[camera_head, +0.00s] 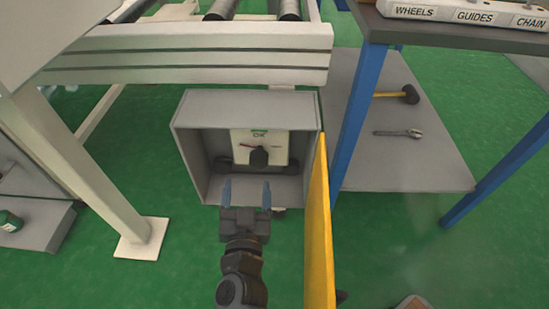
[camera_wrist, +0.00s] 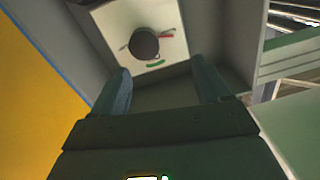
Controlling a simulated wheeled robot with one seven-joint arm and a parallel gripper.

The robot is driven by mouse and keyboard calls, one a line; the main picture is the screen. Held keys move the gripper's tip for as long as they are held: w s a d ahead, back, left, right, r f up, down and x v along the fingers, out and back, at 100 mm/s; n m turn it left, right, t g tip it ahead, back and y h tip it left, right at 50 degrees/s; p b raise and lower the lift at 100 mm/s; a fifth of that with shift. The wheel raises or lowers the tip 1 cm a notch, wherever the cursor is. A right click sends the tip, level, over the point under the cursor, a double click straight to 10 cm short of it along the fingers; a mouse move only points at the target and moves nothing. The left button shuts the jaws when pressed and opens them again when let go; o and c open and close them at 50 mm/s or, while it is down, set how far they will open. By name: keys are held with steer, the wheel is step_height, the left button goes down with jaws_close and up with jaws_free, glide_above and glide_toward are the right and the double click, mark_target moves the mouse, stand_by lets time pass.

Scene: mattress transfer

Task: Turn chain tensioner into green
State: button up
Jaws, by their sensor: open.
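The chain tensioner is a black knob (camera_head: 258,157) on a white dial plate (camera_head: 277,148) inside an open grey box (camera_head: 190,150). The plate has a green mark and "OK" at its top. A red mark lies beside the knob. In the wrist view the knob (camera_wrist: 144,43) sits on the white plate (camera_wrist: 108,20), with the green arc (camera_wrist: 155,65) and red mark (camera_wrist: 166,37) near it. My gripper (camera_head: 246,192) is open and empty, at the box's front, short of the knob and apart from it. In the wrist view its fingers (camera_wrist: 165,92) point toward the plate.
The yellow door (camera_head: 318,230) of the box stands open to the right, close to my gripper. A white conveyor frame (camera_head: 190,55) is above. A blue-legged table (camera_head: 352,120) stands right, with a hammer (camera_head: 408,94) and wrench (camera_head: 400,133) on its lower shelf.

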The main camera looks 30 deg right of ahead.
mark_target(259, 164)
steer(key=d, duration=0.1)
steer(key=w+d, duration=0.1)
steer(key=d+f+h, duration=0.1)
steer(key=shift+w+d+g+b, duration=0.15)
steer(key=shift+w+g+b, duration=0.1)
steer(key=shift+g+b, duration=0.05)
steer(key=b+x, duration=0.1)
steer(key=x, duration=0.5)
steer(key=shift+b, duration=0.4)
steer(key=shift+w+d, duration=0.35)
steer(key=shift+w, duration=0.25)
steer(key=c, duration=1)
